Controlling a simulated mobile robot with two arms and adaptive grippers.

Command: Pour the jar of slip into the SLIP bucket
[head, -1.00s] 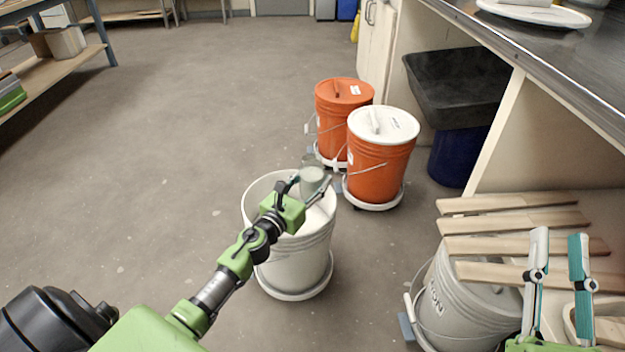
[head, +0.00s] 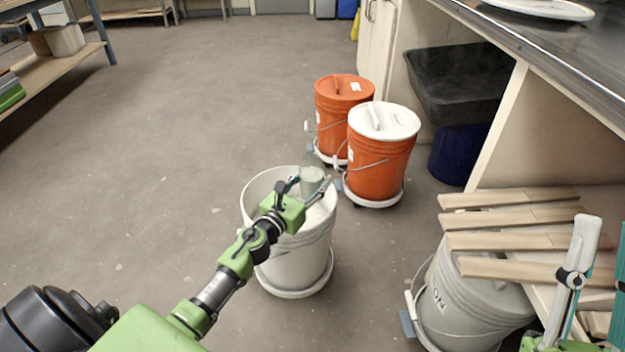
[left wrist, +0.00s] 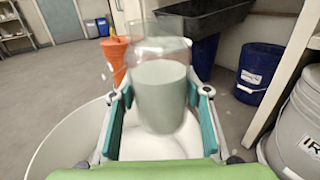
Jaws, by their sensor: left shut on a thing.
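A clear glass jar (head: 312,182) holds pale grey-green slip and stands roughly upright. My left gripper (left wrist: 165,96) is shut around it, with one teal finger on each side; in the head view the gripper (head: 303,188) is over the far right part of an open white bucket (head: 290,255). The bucket's rim also shows in the left wrist view (left wrist: 50,150). No readable label shows on this bucket, and my arm hides part of its mouth. My right gripper (head: 604,235) is at the lower right, fingers apart, empty, and partly cut off by the frame.
Two lidded orange buckets (head: 381,165) (head: 343,110) stand beyond the white one. A grey bucket (head: 462,305), its label ending in "ON", stands at right beneath wooden slats (head: 515,242). A metal counter (head: 560,45) runs along the right. The floor at left is clear.

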